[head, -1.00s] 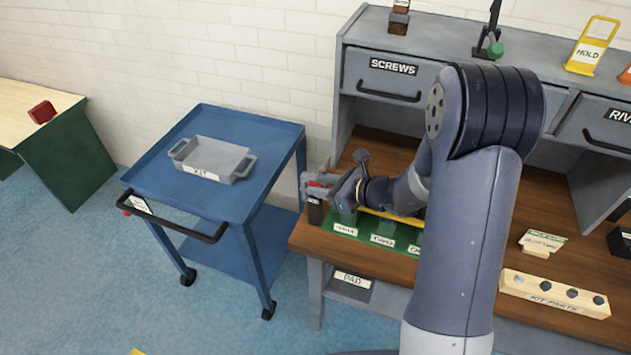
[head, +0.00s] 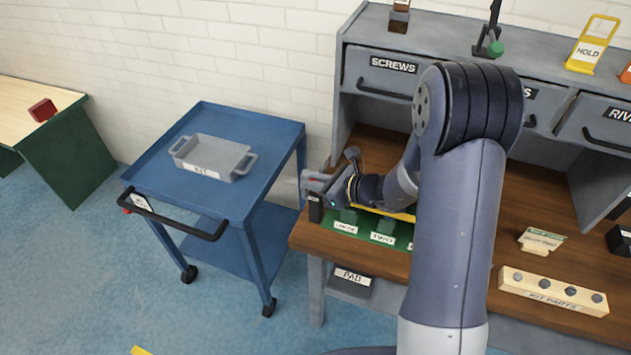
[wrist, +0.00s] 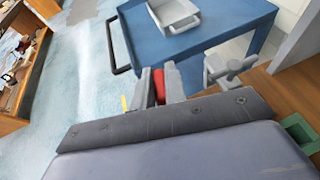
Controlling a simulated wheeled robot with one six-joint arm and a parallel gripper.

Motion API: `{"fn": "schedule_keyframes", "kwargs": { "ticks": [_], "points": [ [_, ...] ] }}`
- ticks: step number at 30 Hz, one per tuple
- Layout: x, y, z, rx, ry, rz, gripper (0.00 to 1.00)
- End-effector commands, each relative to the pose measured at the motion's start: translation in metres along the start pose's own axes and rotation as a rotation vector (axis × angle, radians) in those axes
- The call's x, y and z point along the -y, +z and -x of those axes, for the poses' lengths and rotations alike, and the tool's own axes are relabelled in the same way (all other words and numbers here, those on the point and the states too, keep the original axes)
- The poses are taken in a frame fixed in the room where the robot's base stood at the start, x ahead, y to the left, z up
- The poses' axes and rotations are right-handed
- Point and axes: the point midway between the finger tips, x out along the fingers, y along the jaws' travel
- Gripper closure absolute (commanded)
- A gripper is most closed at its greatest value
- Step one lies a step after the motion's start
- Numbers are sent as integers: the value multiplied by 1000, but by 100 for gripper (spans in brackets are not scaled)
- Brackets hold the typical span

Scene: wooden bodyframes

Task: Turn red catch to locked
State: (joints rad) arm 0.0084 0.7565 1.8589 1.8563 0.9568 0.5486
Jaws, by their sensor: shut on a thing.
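My gripper (head: 318,186) is at the left front corner of the wooden workbench (head: 440,265). In the wrist view my gripper (wrist: 160,84) is shut on a red piece (wrist: 160,86), which appears to be the red catch. The red piece sits between the two grey fingers, and only part of it shows. In the head view my gripper hides it. A small black block with a white label (head: 315,208) is just below my gripper. I cannot read whether the catch stands at locked.
A blue cart (head: 262,150) with a grey kit tray (head: 212,172) stands close left of the bench. A grey clamp-like part with a handle (wrist: 228,68) is right of the fingers. A green labelled strip (head: 362,235) lies along the bench front. Blue floor lies open below.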

Motion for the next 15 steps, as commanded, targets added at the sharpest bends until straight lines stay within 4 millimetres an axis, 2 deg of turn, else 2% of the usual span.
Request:
{"fn": "schedule_keyframes", "kwargs": {
  "ticks": [7,15],
  "points": [
    [1,0,0,1,17,8,100],
    [1,1,0,4,149,64,100]
  ]
}}
